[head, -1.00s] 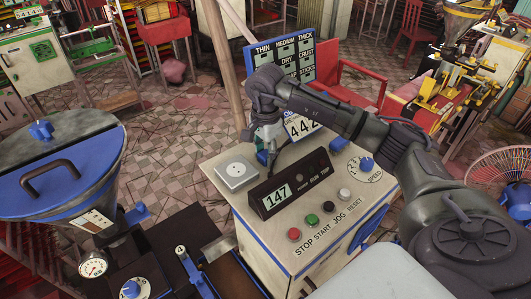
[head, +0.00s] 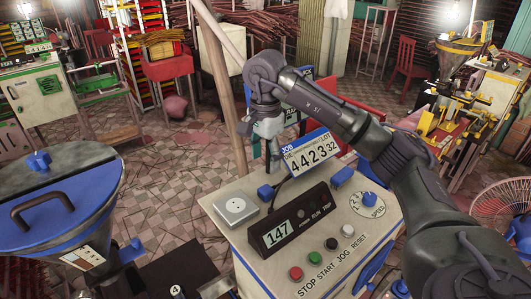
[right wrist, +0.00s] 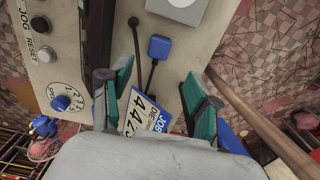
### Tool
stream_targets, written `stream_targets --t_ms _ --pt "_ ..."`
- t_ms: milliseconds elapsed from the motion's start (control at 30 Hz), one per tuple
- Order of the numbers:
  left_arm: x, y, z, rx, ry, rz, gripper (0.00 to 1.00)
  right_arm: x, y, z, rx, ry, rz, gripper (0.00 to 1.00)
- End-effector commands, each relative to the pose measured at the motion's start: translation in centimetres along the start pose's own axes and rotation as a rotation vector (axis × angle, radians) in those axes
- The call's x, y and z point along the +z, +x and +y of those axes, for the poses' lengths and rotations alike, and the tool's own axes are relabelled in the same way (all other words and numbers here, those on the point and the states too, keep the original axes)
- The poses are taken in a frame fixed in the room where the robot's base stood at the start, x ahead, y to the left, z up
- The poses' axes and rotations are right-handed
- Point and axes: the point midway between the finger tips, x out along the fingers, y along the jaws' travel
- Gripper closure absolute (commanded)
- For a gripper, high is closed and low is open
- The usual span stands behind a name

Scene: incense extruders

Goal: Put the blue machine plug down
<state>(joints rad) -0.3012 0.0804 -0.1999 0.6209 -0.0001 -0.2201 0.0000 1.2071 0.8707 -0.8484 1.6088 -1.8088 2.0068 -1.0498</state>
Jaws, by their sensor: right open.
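My right gripper (head: 269,160) is above and behind the plug. In the right wrist view its two green-padded fingers (right wrist: 160,85) are spread wide with nothing between them, and the plug lies beyond their tips. My left gripper is not in view.
A job sign (head: 311,156) stands at the cabinet's back edge, close to my right gripper. A black display (head: 290,226), several buttons and a speed dial (head: 368,200) fill the cabinet's front and right. A blue-lidded hopper (head: 55,200) stands at left.

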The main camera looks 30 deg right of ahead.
Motion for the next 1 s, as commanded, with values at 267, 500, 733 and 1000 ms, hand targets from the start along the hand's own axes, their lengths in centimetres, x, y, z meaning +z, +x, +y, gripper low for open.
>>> stream_targets --t_ms 267,500,733,1000 --pt "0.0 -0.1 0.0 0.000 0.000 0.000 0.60 0.0 -2.8 0.0 0.000 0.001 0.000 0.39" --pt "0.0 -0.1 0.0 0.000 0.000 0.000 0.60 0.0 -2.9 0.0 0.000 0.002 0.000 0.39" --pt "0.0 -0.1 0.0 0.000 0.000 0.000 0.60 0.0 -2.9 0.0 0.000 0.001 0.000 0.39" --pt "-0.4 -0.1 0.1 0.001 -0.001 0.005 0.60 0.0 -2.9 0.0 0.001 0.001 0.000 0.39"
